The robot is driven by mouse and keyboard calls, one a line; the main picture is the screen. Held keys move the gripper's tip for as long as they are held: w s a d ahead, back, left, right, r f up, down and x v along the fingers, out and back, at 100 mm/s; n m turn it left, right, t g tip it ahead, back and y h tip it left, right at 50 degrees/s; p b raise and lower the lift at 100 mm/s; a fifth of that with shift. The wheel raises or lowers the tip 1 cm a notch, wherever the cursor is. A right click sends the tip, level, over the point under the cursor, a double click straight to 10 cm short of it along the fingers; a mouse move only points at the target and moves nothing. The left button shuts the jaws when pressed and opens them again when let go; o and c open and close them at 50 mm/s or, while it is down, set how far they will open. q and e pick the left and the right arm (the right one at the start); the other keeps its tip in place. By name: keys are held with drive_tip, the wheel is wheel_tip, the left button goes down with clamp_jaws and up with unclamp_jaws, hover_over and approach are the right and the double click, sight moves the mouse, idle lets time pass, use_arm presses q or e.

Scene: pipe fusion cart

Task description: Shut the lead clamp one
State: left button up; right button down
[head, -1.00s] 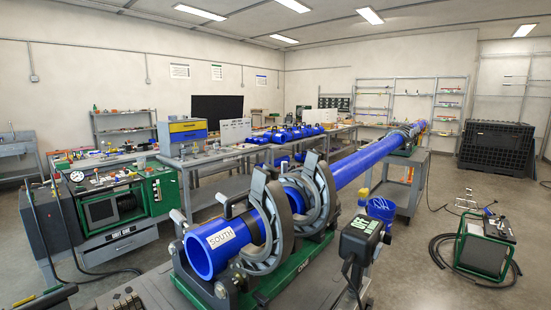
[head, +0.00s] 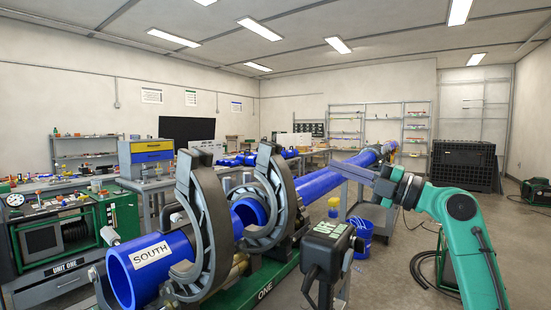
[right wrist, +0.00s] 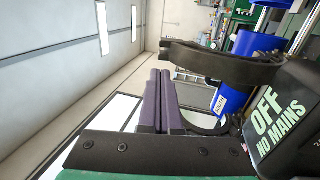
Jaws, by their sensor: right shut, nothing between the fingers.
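The cart's near clamp (head: 205,215) and second clamp (head: 283,190) stand with their grey curved upper halves swung up, open, around the blue pipe (head: 140,272) marked SOUTH. I cannot tell which one is called lead. My right gripper (head: 338,167) comes in from the right, shut and empty, level with the upper part of the clamps and apart from them in the picture. In the right wrist view its two purple fingers (right wrist: 160,74) lie side by side, near a dark curved bar (right wrist: 220,66) that looks like a clamp half. My left gripper is out of view.
A dark control box (head: 330,238), reading OFF NO MAINS in the right wrist view (right wrist: 285,120), stands right of the clamps, below my right arm. A blue bucket (head: 359,231) is behind it. A green-framed unit (head: 55,240) stands at the left.

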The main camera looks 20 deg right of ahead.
sight(280, 146)
drive_tip(key=p+x, duration=0.9)
drive_tip(key=x, duration=0.4)
drive_tip(key=shift+d+r, duration=0.1)
drive_tip(key=shift+r, duration=0.1)
drive_tip(key=shift+w+p, duration=0.25)
drive_tip(key=shift+p, duration=0.15)
drive_tip(key=shift+f, duration=0.1)
drive_tip(key=shift+w, duration=0.1)
